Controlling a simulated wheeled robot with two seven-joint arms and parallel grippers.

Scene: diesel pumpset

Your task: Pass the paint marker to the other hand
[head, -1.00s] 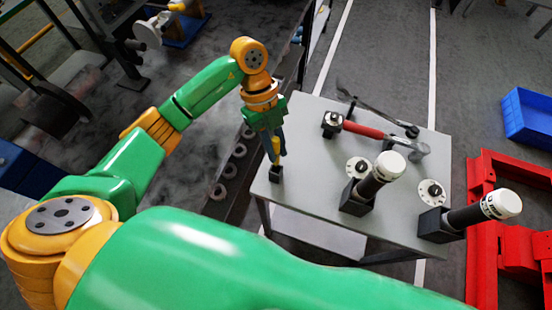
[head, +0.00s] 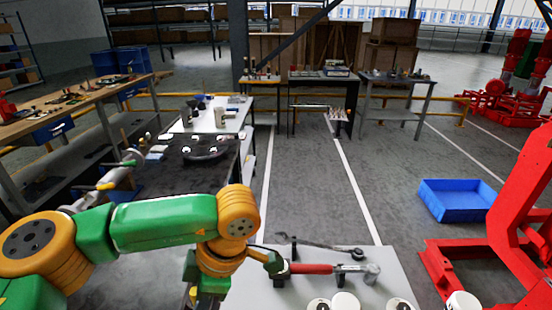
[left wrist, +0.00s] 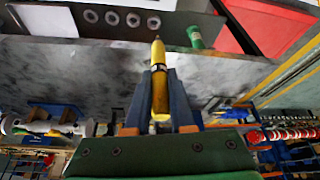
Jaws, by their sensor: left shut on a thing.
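The paint marker (left wrist: 159,88) is yellow with a narrow tip. In the left wrist view it stands between the two blue fingers of my left gripper (left wrist: 159,100), its tip pointing away from the palm. My left gripper is shut on it, and the marker is held in the air. In the head view my left gripper (head: 207,284) hangs at the left edge of the grey table, low in the picture. The marker cannot be made out clearly there. My right gripper is not in view.
The grey table (head: 250,290) holds a red-handled hammer (head: 312,268) and white-capped items (head: 345,302) at its near side. A dark workbench (head: 190,172) stands behind my left arm. A blue bin (head: 456,203) and red frame (head: 520,215) are at right. The central floor is clear.

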